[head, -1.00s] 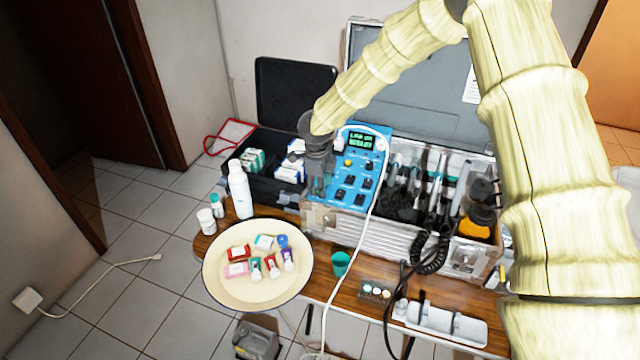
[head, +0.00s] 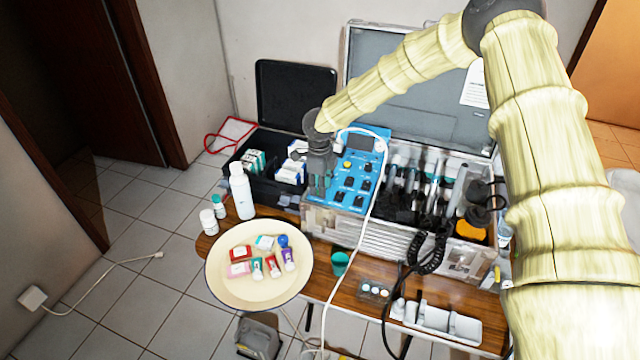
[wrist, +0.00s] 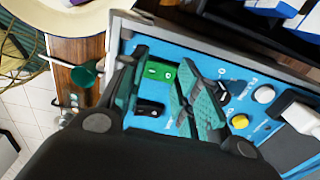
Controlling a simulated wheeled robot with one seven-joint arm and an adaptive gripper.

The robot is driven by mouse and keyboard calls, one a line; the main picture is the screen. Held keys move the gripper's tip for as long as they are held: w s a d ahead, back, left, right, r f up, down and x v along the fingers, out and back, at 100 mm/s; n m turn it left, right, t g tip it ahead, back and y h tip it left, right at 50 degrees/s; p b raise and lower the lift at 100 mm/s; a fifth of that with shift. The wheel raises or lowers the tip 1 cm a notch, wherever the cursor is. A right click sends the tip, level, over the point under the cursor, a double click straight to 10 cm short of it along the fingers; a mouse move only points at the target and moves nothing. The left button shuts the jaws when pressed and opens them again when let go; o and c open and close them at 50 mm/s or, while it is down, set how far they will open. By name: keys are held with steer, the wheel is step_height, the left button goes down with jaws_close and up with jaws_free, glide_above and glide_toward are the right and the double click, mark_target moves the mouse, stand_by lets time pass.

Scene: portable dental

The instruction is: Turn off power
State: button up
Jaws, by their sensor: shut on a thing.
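The blue control panel (head: 351,196) sits in the open case, with several black knobs and a yellow button. My gripper (head: 320,188) is down at the panel's left edge. The panel's display (head: 360,143) is dark. The switch is hidden behind my gripper in the head view.
A white cable (head: 374,205) loops over the panel and hangs down the case front. A white bottle (head: 241,192) and a round tray (head: 225,285) stand left. A green cup (head: 340,262) is in front. Handpieces and a coiled cord (head: 428,252) are right.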

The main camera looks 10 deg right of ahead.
steer(key=o, duration=1)
steer(key=shift+r, duration=0.15)
steer(key=r, duration=1.1)
steer(key=shift+s+a+r, duration=0.1)
steer(key=shift+s+r, duration=0.1)
steer(key=shift+r, duration=0.2)
